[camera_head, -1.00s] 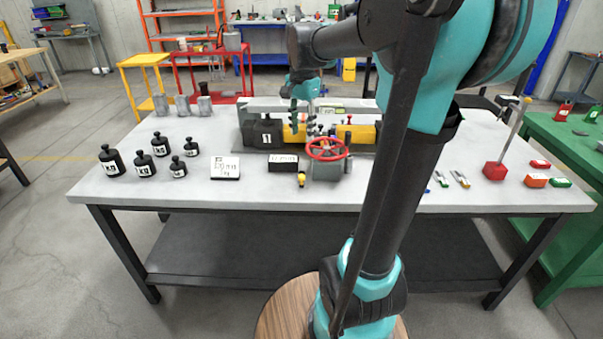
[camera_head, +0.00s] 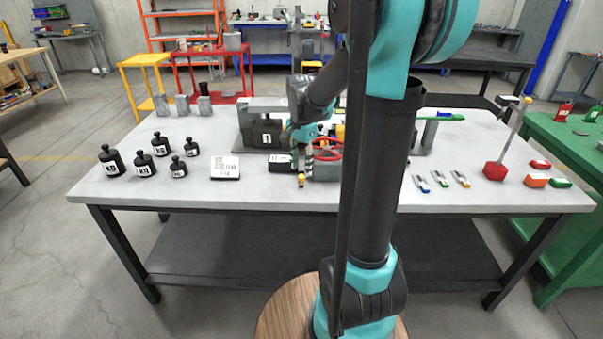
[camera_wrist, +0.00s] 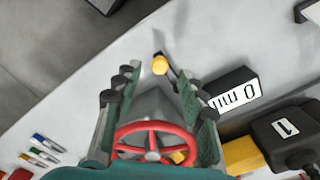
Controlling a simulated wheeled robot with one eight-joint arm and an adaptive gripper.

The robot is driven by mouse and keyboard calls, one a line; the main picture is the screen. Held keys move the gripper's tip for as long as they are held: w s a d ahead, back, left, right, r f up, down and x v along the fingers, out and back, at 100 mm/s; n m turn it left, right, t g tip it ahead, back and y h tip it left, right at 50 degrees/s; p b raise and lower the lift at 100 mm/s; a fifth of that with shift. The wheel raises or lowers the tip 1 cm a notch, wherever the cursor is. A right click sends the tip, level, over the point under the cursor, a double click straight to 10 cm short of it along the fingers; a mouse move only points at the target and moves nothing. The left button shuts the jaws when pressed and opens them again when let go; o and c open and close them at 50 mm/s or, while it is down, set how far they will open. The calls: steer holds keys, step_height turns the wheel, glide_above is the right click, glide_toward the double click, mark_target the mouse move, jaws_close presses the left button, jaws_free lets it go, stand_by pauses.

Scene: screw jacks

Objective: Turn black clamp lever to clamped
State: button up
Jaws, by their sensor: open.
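The clamp lever shows in the wrist view as a short dark bar (camera_wrist: 172,73) beside a round yellow knob (camera_wrist: 160,65). The knob also shows in the head view (camera_head: 301,181) at the front of the jack. My gripper (camera_wrist: 157,84) is open, its green fingers on either side of the grey jack body (camera_wrist: 155,103). The knob lies just beyond the fingertips, and I see no clear contact. The red handwheel (camera_wrist: 150,142) is nearer the palm, between the fingers. In the head view my gripper (camera_head: 303,160) hides part of the jack and handwheel (camera_head: 328,150).
A black block with a white readout (camera_wrist: 236,92) stands close beside one finger. A dark box marked 1 (camera_wrist: 285,133) is farther right. Several black weights (camera_head: 145,164) and a white sign (camera_head: 225,167) stand left on the table. Small coloured-end tools (camera_head: 440,179) lie right.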

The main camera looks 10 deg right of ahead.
mark_target(301, 176)
steer(key=shift+f, duration=1.6)
steer(key=shift+c, duration=0.6)
jaws_close()
